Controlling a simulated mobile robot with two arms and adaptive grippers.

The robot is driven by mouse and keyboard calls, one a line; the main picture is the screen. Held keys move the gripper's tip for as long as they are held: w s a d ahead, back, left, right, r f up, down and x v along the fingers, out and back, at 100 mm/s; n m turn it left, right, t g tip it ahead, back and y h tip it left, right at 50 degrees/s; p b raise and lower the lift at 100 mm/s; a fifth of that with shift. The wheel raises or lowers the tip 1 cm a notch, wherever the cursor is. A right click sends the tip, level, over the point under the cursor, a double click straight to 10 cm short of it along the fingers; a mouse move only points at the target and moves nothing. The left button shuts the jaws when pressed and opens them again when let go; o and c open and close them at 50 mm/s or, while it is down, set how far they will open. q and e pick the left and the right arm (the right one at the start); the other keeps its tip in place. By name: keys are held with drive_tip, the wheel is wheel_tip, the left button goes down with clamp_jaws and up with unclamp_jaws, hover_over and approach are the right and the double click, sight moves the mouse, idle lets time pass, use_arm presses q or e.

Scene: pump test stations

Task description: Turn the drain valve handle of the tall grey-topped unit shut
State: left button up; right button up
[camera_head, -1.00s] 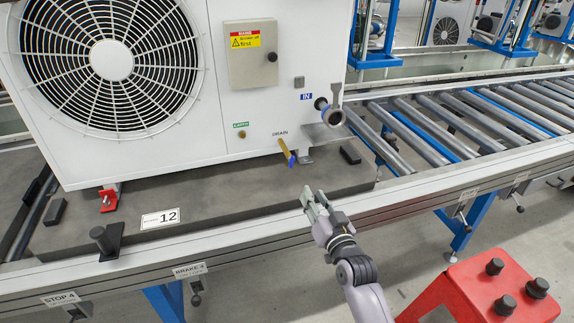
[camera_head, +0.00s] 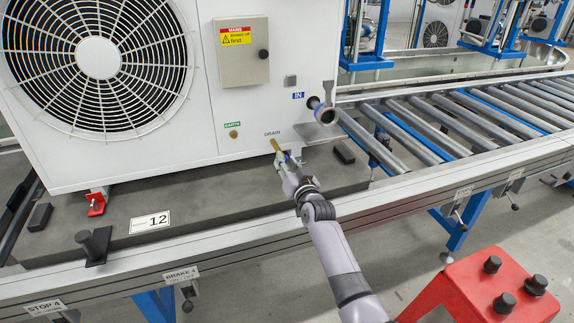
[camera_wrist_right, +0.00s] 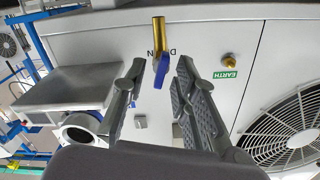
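The white unit (camera_head: 225,100) stands on the grey pallet on the line; its top is out of view. Its drain valve (camera_head: 274,145), under the DRAIN label, has a brass body and a blue handle. In the right wrist view the brass body (camera_wrist_right: 158,38) points down to the blue handle (camera_wrist_right: 161,73). My right gripper (camera_head: 283,162) is at the valve and hides most of the handle in the head view. In the right wrist view its fingers (camera_wrist_right: 160,70) are open, one each side of the handle, with gaps visible. My left gripper is not in view.
A pipe port (camera_head: 324,113) marked IN sticks out right of the valve. The roller conveyor (camera_head: 440,125) runs right. A red stand with black knobs (camera_head: 470,290) is at lower right.

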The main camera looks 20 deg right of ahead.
drive_tip(key=shift+c, duration=0.2)
clamp_jaws()
idle(0.4)
